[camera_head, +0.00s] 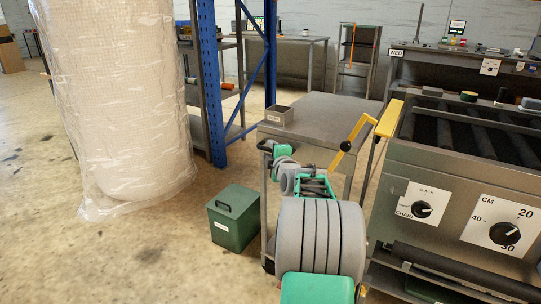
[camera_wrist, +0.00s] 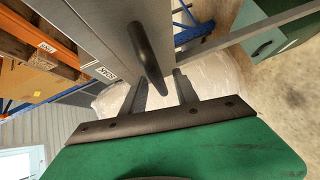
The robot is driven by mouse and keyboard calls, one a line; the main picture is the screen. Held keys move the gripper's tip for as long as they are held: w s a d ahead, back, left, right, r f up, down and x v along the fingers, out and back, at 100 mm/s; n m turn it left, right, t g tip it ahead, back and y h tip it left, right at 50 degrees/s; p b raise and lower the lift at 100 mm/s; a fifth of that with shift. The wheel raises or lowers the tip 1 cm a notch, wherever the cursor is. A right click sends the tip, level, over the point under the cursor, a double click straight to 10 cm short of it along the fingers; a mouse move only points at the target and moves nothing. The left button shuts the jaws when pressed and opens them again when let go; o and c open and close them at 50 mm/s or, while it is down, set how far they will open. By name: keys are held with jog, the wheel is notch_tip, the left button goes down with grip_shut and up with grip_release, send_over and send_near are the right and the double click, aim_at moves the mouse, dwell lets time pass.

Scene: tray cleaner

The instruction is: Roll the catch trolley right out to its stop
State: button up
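The catch trolley looks to be the grey metal cart (camera_head: 335,112) in the middle of the head view, just left of the machine. In the wrist view a grey metal panel (camera_wrist: 85,28) fills the upper part and carries a dark bar handle (camera_wrist: 147,50). My gripper (camera_head: 266,147) is at the cart's left edge in the head view, small and partly hidden by my arm. In the wrist view my gripper (camera_wrist: 160,75) has its two fingers apart, with the handle's near end between them. I cannot tell whether either finger touches the handle.
A small labelled metal box (camera_head: 279,115) sits on the cart's top. A yellow lever (camera_head: 357,131) stands between cart and machine (camera_head: 455,185). A dark green lidded bin (camera_head: 234,217) is on the floor left of the cart. A wrapped pallet load (camera_head: 115,100) stands farther left; floor before it is clear.

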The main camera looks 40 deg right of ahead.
jog(key=shift+w+d, duration=0.15)
jog(key=shift+w, duration=0.15)
jog(key=shift+c, duration=0.3)
grip_shut()
jog(key=shift+f, duration=0.1)
dwell(0.8)
